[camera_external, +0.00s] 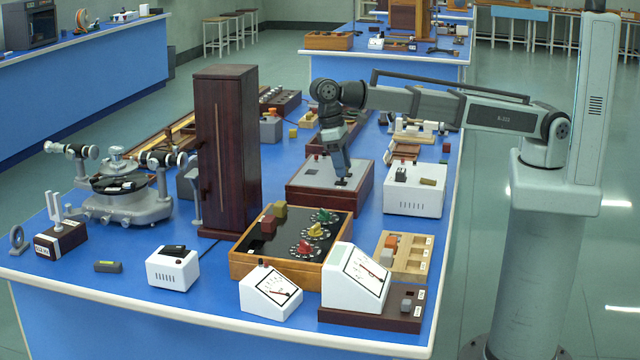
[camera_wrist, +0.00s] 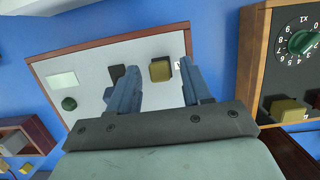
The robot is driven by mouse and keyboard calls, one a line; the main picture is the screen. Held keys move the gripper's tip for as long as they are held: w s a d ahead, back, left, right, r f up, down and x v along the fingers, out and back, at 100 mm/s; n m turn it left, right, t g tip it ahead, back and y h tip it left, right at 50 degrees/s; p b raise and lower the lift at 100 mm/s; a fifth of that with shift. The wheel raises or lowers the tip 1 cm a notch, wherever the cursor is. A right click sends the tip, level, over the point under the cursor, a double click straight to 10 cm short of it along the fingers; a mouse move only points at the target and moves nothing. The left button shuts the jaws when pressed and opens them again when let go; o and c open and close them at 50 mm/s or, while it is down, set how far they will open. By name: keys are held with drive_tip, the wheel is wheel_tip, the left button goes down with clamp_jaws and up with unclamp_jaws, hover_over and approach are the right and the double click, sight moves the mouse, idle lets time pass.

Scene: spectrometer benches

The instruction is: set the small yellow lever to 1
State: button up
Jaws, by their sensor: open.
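The small yellow lever (camera_wrist: 160,70) shows in the wrist view as a yellow block on the pale top of a wood-framed box (camera_wrist: 88,78). Part of a small white mark (camera_wrist: 178,65) shows to its right. My gripper (camera_wrist: 158,64) is open, with one finger on each side of the lever in the picture. I cannot tell whether the fingers touch it. In the external view my gripper (camera_external: 342,182) points down over the grey top of this box (camera_external: 313,174) and hides the lever. The lever's setting is not readable.
On the box are a dark piece (camera_wrist: 117,74) by the left finger and a green knob (camera_wrist: 69,103). A dial box (camera_external: 242,266) with coloured knobs stands in front. A tall dark cabinet (camera_external: 225,150) is left, a white box (camera_external: 414,190) right.

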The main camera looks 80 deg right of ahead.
idle(0.3)
drive_tip(key=shift+s+d+f+t, duration=0.1)
drive_tip(key=shift+s+f+t, duration=0.05)
drive_tip(key=shift+s+t, duration=1.05)
wheel_tip(320, 180, up, 14)
drive_tip(key=w, duration=0.1)
drive_tip(key=w+d+f+m+t+h, duration=0.1)
drive_tip(key=w+d, duration=0.8)
drive_tip(key=d, duration=0.3)
drive_tip(key=w+d+f+m+t+h, duration=0.1)
drive_tip(key=w+d+f+h, duration=0.1)
drive_tip(key=w+d, duration=0.7)
drive_tip(key=shift+w+d+t, duration=0.2)
drive_tip(key=shift+d+t, duration=0.2)
drive_tip(key=shift+d, duration=1.9)
drive_tip(key=shift+a, duration=0.1)
